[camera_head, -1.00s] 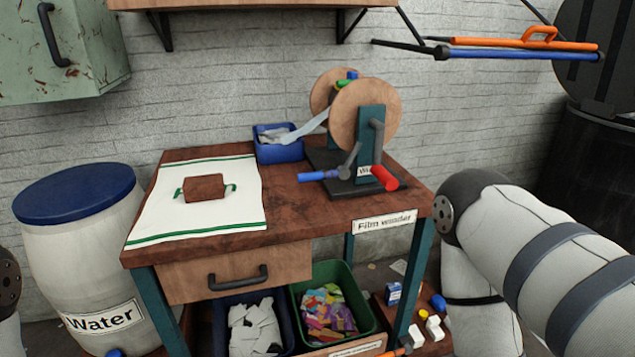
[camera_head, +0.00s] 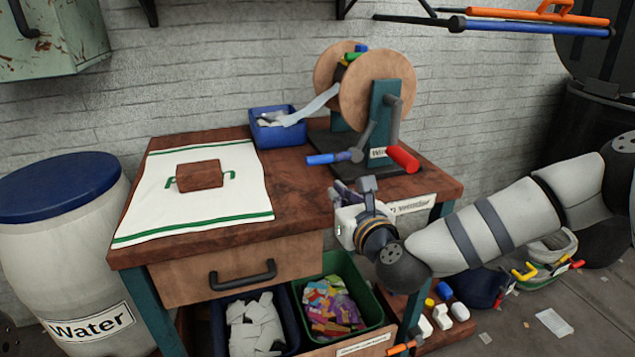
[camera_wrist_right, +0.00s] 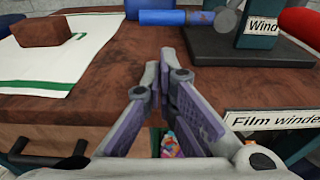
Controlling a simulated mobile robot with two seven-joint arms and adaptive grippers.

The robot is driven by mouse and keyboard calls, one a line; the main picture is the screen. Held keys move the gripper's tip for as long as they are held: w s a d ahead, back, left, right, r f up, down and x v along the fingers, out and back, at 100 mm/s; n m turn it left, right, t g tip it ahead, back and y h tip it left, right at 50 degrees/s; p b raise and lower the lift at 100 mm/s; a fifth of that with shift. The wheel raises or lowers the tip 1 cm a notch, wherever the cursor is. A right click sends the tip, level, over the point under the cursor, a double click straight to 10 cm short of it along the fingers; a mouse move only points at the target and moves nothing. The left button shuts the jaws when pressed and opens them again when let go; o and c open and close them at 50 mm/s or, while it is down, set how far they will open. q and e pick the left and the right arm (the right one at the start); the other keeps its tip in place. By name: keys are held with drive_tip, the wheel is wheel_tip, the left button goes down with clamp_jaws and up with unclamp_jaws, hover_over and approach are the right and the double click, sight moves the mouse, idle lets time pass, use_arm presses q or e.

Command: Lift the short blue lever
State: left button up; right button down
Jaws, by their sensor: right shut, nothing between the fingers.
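The short blue lever (camera_head: 328,158) sticks out to the left from the film winder (camera_head: 382,120) on the wooden table. It lies roughly level, low at the winder's front. It also shows at the top of the right wrist view (camera_wrist_right: 172,17). My right gripper (camera_head: 340,188) is shut and empty at the table's front edge, in front of the lever and apart from it. In the right wrist view its fingers (camera_wrist_right: 166,60) point toward the lever. My left gripper does not show.
A red handle (camera_head: 403,158) sits right of the lever. A blue bin (camera_head: 278,128) stands behind it. A white towel (camera_head: 150,215) with a brown block (camera_head: 200,175) lies to the left. A drawer handle (camera_head: 243,276) juts out at the front. The tabletop between towel and winder is clear.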

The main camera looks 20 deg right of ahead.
sight(321, 192)
drive_tip(key=w, duration=0.3)
drive_tip(key=w+f, duration=0.1)
drive_tip(key=w, duration=0.2)
drive_tip(key=w+b, duration=0.1)
drive_tip(key=w, duration=0.3)
drive_tip(key=shift+a+f, duration=0.2)
drive_tip(key=shift+f, duration=0.1)
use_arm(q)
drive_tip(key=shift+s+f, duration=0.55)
